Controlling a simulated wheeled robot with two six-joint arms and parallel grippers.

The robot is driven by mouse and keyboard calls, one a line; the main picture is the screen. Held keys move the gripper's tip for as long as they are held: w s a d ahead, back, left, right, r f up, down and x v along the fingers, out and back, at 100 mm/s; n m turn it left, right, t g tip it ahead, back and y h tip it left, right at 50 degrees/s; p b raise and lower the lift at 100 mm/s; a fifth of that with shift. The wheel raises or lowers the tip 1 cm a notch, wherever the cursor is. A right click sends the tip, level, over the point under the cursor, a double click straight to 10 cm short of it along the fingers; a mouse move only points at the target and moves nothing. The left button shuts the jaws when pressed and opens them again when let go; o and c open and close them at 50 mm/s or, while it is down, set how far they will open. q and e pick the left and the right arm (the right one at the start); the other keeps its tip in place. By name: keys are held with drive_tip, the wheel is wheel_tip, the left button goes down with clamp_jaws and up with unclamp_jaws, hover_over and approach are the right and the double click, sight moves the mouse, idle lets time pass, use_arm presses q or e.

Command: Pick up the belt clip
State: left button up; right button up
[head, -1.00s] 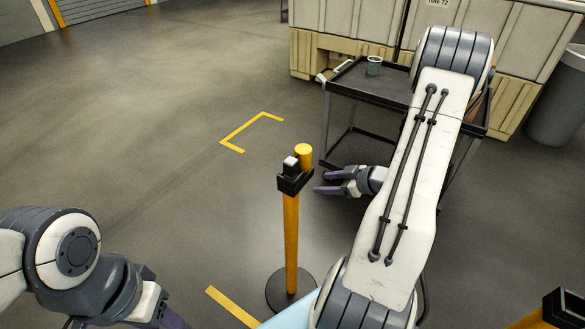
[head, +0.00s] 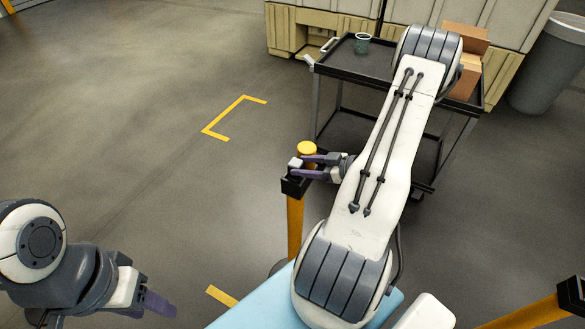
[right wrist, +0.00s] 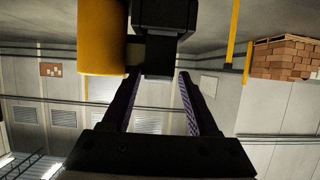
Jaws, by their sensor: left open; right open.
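The belt clip (head: 296,163) looks like a small dark piece with a pale top on the black head of a yellow post (head: 295,225), beside its yellow cap (head: 307,149). My right gripper (head: 301,167) is open at the post head, its purple fingers pointing left at the clip. In the right wrist view, a dark block (right wrist: 158,50), likely part of the clip, lies between and just beyond the open fingertips (right wrist: 160,75). Contact cannot be told. My left gripper (head: 158,303) is at the lower left, open and away from the post.
Another yellow post (head: 530,312) is at the lower right. A grey bin (head: 545,75) is at the back. The floor at left is clear.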

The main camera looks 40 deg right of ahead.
sight(289, 163)
drive_tip(key=shift+w+f, duration=0.25)
drive_tip(key=shift+w, duration=0.3)
drive_tip(key=p+x, duration=0.2)
drive_tip(key=x, duration=0.2)
drive_tip(key=shift+w+a+p, duration=0.15)
drive_tip(key=shift+w+p, duration=0.05)
drive_tip(key=shift+p, duration=0.2)
drive_tip(key=shift+w+a+f, duration=0.1)
drive_tip(key=shift+w+f, duration=0.1)
drive_tip(key=shift+w, duration=0.05)
clamp_jaws()
